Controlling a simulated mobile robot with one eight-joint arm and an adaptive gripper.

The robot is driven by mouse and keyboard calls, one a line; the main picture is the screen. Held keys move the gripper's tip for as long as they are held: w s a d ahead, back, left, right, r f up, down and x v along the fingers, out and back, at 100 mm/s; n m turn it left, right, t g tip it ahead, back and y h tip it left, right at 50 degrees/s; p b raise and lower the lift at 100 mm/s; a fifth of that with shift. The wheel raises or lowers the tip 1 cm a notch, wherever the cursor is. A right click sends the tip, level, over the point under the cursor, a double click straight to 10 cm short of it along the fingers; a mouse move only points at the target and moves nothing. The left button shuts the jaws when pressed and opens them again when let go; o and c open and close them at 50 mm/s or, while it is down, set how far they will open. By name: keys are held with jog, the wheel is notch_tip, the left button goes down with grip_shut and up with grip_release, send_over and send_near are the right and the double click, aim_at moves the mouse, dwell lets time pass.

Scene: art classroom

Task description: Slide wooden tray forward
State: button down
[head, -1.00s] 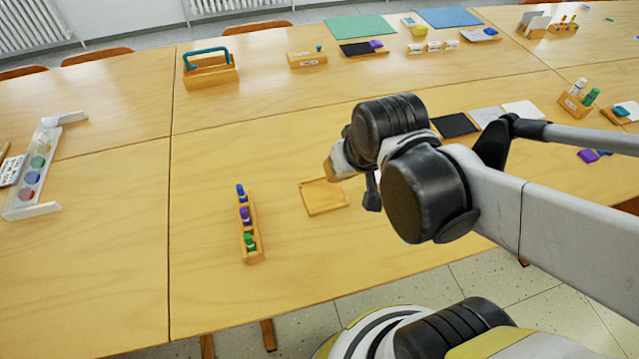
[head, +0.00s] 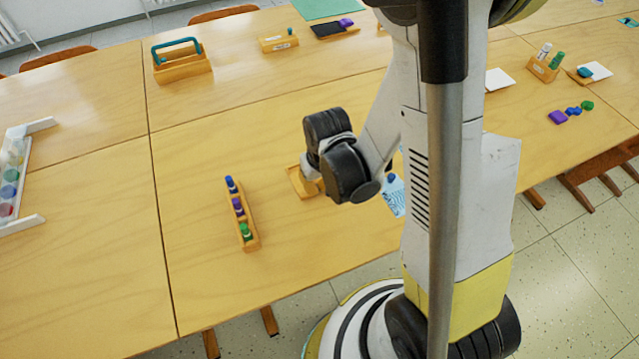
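A small, shallow wooden tray (head: 294,184) lies on the table in the middle of the head view. Its right side is hidden by my wrist. My gripper (head: 312,184) is low at the tray's right side, mostly hidden behind the black wrist joints. I cannot tell whether its fingers touch the tray or whether they are open. A narrow wooden holder (head: 251,241) with blue, purple and green-capped bottles stands just left of the tray, apart from it.
A wooden caddy with a teal handle (head: 182,70) and a small wooden box (head: 277,43) stand farther back. A white rack of paint pots (head: 22,175) is at the left edge. A blue patterned item (head: 394,196) lies right of my wrist.

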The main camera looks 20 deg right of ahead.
jog(key=w, duration=0.7)
jog(key=shift+w+a+f+b, duration=0.1)
jog(key=shift+b, duration=0.25)
jog(key=shift+w+f+b, duration=0.4)
jog(key=shift+f+b, duration=0.2)
jog(key=shift+b, duration=0.1)
jog(key=shift+f, duration=0.1)
